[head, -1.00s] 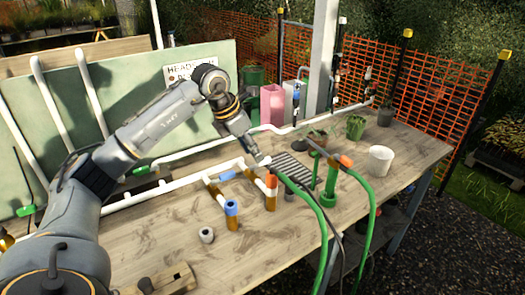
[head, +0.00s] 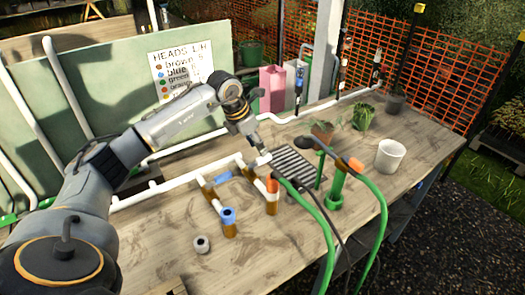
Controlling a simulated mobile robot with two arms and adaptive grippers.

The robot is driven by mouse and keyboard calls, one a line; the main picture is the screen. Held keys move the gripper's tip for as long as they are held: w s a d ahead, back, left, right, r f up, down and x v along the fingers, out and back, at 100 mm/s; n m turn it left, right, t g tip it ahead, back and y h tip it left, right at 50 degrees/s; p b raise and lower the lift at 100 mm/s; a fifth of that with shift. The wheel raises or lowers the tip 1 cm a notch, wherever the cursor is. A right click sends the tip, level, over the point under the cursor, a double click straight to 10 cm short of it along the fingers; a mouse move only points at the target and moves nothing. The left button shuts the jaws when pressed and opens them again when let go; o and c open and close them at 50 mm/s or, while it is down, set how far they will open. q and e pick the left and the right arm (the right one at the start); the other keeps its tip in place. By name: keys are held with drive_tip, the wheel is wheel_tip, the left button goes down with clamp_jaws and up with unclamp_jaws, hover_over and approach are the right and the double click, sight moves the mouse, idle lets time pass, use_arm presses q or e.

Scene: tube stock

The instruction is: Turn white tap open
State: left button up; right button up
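No tap can be made out with certainty as the white one. A small white piece (head: 265,159) shows at the end of the white pipe frame, just below my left gripper (head: 258,146). The gripper points down there; whether it touches the piece is unclear. Its fingers are too small to read. My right gripper is not in view.
Brown pipe stubs with blue (head: 228,215) and orange (head: 272,185) ends stand near the gripper. A dark slatted grate (head: 292,168), green hoses (head: 372,208) and a white pot (head: 390,155) lie to the right. A green board with a sign (head: 180,72) stands behind my arm.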

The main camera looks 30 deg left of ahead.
sight(261, 158)
use_arm(q)
drive_tip(key=x, duration=0.4)
drive_tip(key=shift+w+f+p, duration=0.15)
drive_tip(key=shift+p, duration=0.25)
drive_tip(key=shift+w+f, duration=0.1)
drive_tip(key=shift+f, duration=0.45)
drive_tip(key=shift+w, duration=0.1)
drive_tip(key=shift+c, duration=1.1)
clamp_jaws()
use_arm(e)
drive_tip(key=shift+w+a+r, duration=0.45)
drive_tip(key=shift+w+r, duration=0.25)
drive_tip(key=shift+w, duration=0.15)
